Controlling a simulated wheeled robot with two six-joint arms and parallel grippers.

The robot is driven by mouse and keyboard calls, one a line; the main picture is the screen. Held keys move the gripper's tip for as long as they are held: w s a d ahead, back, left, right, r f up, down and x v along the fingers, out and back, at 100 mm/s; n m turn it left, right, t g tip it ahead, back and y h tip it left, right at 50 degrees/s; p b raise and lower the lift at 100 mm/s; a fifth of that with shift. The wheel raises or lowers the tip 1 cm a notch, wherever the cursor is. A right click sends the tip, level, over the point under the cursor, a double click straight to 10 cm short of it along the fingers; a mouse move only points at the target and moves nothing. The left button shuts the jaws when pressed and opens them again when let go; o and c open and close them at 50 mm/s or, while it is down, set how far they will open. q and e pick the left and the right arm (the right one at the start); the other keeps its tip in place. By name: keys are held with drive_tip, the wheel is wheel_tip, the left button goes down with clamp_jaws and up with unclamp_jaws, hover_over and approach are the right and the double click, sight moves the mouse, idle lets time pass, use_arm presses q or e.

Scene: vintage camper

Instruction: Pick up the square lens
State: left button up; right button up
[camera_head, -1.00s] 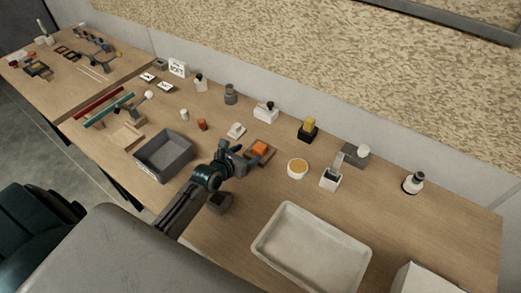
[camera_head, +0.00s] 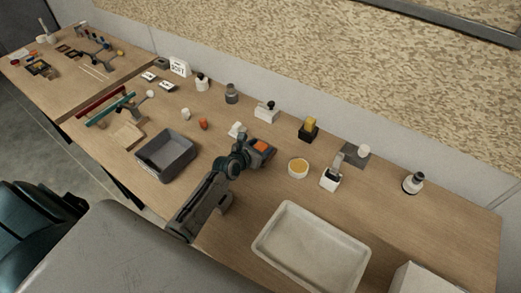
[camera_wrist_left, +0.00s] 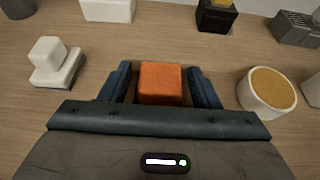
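My left gripper (camera_head: 259,150) is at the orange block. In the left wrist view the gripper's dark fingers (camera_wrist_left: 161,88) are open on either side of the block, with a gap on each side. My right gripper is in neither view.
A white cup with amber contents (camera_wrist_left: 268,90) is right of the gripper; a white block on a stand (camera_wrist_left: 52,62) is left. A grey bin (camera_head: 166,155) and a pale tray (camera_head: 310,248) flank my arm. Several small objects line the back.

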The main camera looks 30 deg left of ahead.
use_arm(q)
drive_tip(key=c, duration=0.8)
drive_tip(key=shift+r, duration=0.1)
drive_tip(key=shift+c, duration=0.2)
